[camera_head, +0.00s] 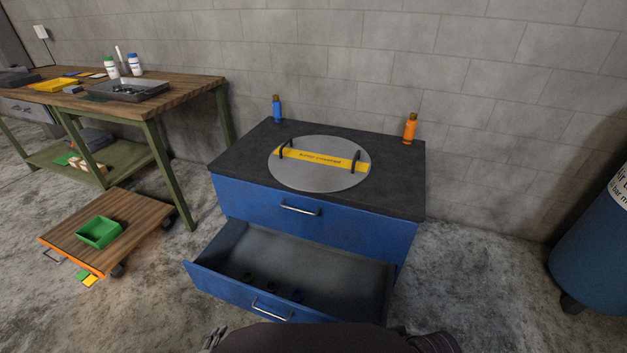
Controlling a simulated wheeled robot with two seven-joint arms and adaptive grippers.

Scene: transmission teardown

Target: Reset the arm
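Only a small grey part of my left gripper (214,339) shows at the bottom edge, left of the dark rounded shape of my own body. It is in front of the open lower drawer (225,289) of the blue cabinet (320,233). Its fingers are too cut off to tell open from shut. I see nothing held in the visible part. My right gripper cannot be made out; only a dark part of mine shows at the bottom right of my body.
A round grey lid (315,179) with two handles lies on the cabinet top, between a blue bottle (277,109) and an orange bottle (410,130). A wooden workbench (190,92) and a low cart (135,215) with a green bin (99,232) stand left. A blue tank (597,250) stands right.

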